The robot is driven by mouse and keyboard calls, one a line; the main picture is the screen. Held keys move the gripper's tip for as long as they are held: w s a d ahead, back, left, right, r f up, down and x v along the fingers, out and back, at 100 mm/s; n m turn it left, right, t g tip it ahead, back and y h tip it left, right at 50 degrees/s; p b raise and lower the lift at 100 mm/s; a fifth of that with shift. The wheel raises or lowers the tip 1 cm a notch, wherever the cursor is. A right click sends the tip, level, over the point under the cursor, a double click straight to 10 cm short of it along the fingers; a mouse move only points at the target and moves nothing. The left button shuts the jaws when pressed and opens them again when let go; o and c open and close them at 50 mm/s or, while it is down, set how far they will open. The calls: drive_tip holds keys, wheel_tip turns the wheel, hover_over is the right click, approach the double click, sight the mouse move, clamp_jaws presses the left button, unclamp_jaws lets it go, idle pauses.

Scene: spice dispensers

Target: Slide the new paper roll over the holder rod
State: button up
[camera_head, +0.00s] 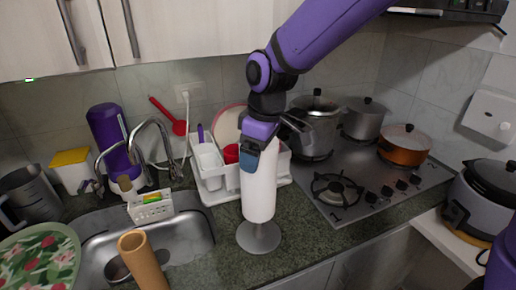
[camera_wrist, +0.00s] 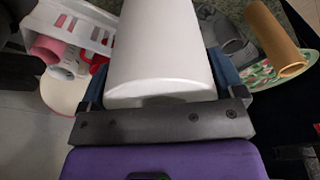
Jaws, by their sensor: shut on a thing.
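The white paper roll (camera_head: 260,190) is upright over the round grey holder base (camera_head: 259,238) on the counter edge. Its lower end is slightly above the base disc. The holder rod is hidden, apparently inside or behind the roll; I cannot see how far it goes in. My gripper (camera_head: 262,142) is shut on the roll near its top, coming from above. In the wrist view the roll (camera_wrist: 165,45) fills the space between the blue fingers. A bare brown cardboard tube (camera_head: 143,262) stands tilted at the sink's front; it also shows in the wrist view (camera_wrist: 275,38).
A white dish rack (camera_head: 212,190) with utensils is behind the roll. The sink (camera_head: 190,238) is to the left, with a faucet and purple bottle (camera_head: 107,140). The stove (camera_head: 375,190) with pots is to the right. A floral plate (camera_head: 40,255) is at far left.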

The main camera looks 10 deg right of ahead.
wheel_tip(320, 180, down, 6)
idle(2.6)
drive_tip(key=shift+f, duration=0.1)
drive_tip(key=o, duration=1)
drive_tip(key=shift+c, duration=0.2)
wheel_tip(320, 180, up, 11)
drive_tip(key=d, duration=0.1)
drive_tip(key=shift+s+d+f, duration=0.15)
drive_tip(key=shift+s+d, duration=0.1)
drive_tip(key=shift+s, duration=0.15)
